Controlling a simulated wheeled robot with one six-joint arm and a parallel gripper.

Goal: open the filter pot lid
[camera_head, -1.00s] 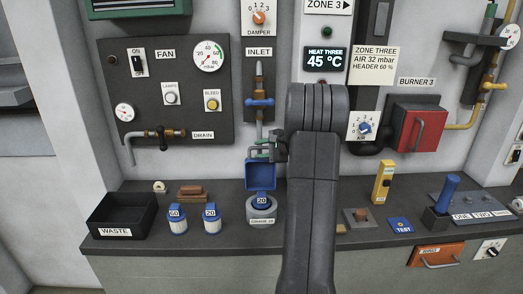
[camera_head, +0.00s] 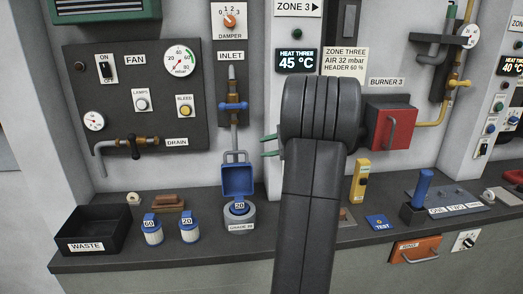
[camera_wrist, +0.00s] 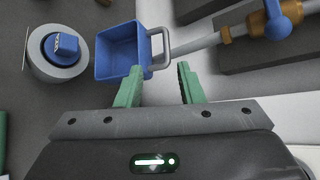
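The filter pot (camera_head: 240,223) is a grey round pot labelled GRADE 20 on the bench; it also shows in the wrist view (camera_wrist: 40,68). Its blue lid (camera_head: 237,179) stands up open behind it, with a grey loop handle (camera_head: 236,153) on top. A blue-topped filter marked 20 (camera_head: 239,207) sits in the pot. My gripper (camera_head: 264,146) has green fingers and is open and empty, just right of the handle. In the wrist view, my gripper (camera_wrist: 161,67) has its fingers apart, with the lid (camera_wrist: 122,50) and handle (camera_wrist: 158,48) just beyond the left fingertip.
Two filter jars marked 60 (camera_head: 153,232) and 20 (camera_head: 189,230) stand left of the pot, near the black WASTE bin (camera_head: 92,230). The INLET pipe and blue valve (camera_head: 232,106) rise on the wall behind the lid. My arm hides part of the bench.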

